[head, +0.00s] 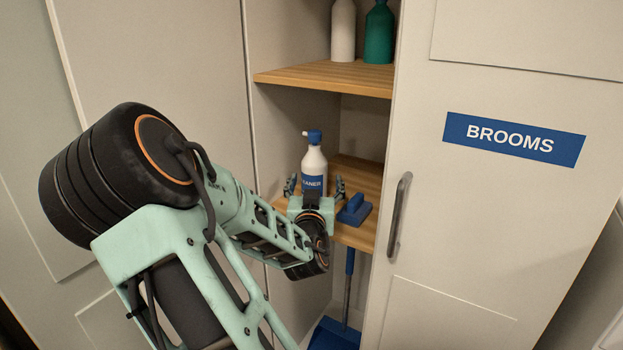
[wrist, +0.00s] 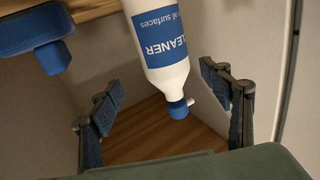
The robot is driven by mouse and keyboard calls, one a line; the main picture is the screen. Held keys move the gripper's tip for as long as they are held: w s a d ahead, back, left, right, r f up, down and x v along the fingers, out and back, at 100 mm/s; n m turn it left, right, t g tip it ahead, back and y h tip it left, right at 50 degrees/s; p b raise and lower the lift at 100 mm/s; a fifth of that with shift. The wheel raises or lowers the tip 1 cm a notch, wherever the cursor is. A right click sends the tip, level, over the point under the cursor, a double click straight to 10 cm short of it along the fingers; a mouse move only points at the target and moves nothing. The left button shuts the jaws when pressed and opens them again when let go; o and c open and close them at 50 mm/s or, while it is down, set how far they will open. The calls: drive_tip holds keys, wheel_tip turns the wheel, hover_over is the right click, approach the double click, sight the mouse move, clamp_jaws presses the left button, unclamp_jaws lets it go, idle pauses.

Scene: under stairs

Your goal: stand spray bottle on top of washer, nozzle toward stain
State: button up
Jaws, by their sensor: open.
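The spray bottle (head: 314,160) is white with a blue spray head and a blue label. It stands upright on the lower cabinet shelf (head: 358,176), its nozzle pointing left in the head view. In the wrist view the bottle (wrist: 163,45) appears upside down, spray head low in the picture. My gripper (head: 315,186) is open in front of the bottle, with one finger to each side of it. The wrist view shows a gap between the bottle and both fingers of the gripper (wrist: 165,85). The washer and the stain are not in view.
A blue brush (head: 354,209) lies on the same shelf, close to the right of my gripper. An upper shelf (head: 325,78) holds a white bottle (head: 343,30) and a green bottle (head: 379,33). A door marked BROOMS (head: 490,200) bounds the right; a blue dustpan (head: 335,334) is below.

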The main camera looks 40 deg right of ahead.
sight(314, 133)
drive_tip(key=x, duration=0.2)
drive_tip(key=shift+w+d, duration=0.2)
drive_tip(key=shift+w, duration=0.15)
drive_tip(key=shift+w+a+x, duration=0.1)
drive_tip(key=shift+a+x, duration=0.05)
drive_tip(key=shift+x, duration=1.15)
drive_tip(key=shift+w+a+x, duration=0.15)
drive_tip(key=shift+x, duration=1.2)
drive_tip(key=shift+r, duration=0.15)
drive_tip(key=shift+r, duration=0.1)
drive_tip(key=c, duration=1.7)
drive_tip(key=shift+r, duration=0.1)
wheel_tip(314, 133, up, 10)
drive_tip(key=shift+f+p, duration=0.1)
drive_tip(key=shift+p, duration=0.75)
